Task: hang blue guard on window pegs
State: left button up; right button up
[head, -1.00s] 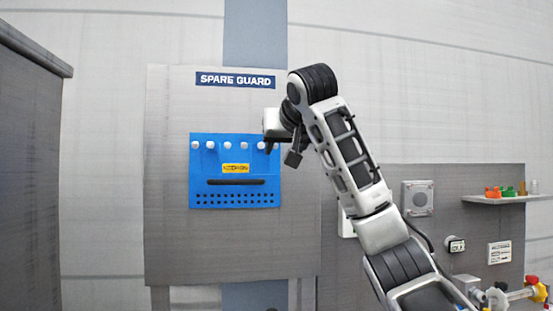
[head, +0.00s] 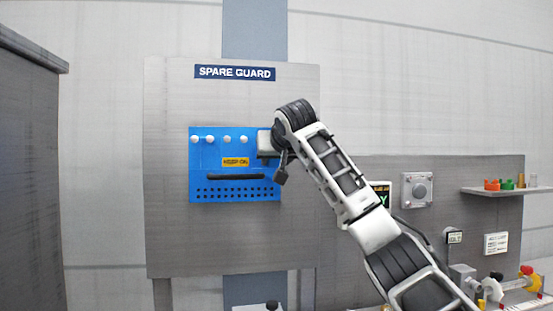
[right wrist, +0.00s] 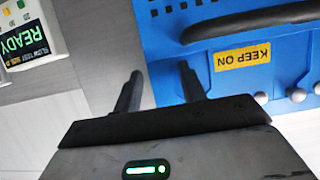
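The blue guard (head: 208,176) hangs flat on a grey board (head: 165,235) under a "SPARE GUARD" sign, with a row of white pegs along its top. It has a dark bar handle (head: 236,177), a yellow "KEEP ON" label (head: 236,162) and rows of holes. My right gripper (head: 266,152) is at the guard's upper right edge. In the right wrist view its fingers (right wrist: 159,75) are apart, one over the blue guard (right wrist: 165,40) and one over grey board, with the guard's edge between them. Contact cannot be told. My left gripper is not in view. No window is identifiable.
A shelf (head: 510,190) with small coloured items is at the right, above valves or fittings (head: 500,287). A "READY" display (right wrist: 30,45) is beside the guard in the right wrist view. A dark cabinet (head: 30,170) stands at the left.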

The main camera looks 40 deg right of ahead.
grip_shut()
jog(key=shift+s+a, duration=0.1)
jog(key=shift+r, duration=2.3)
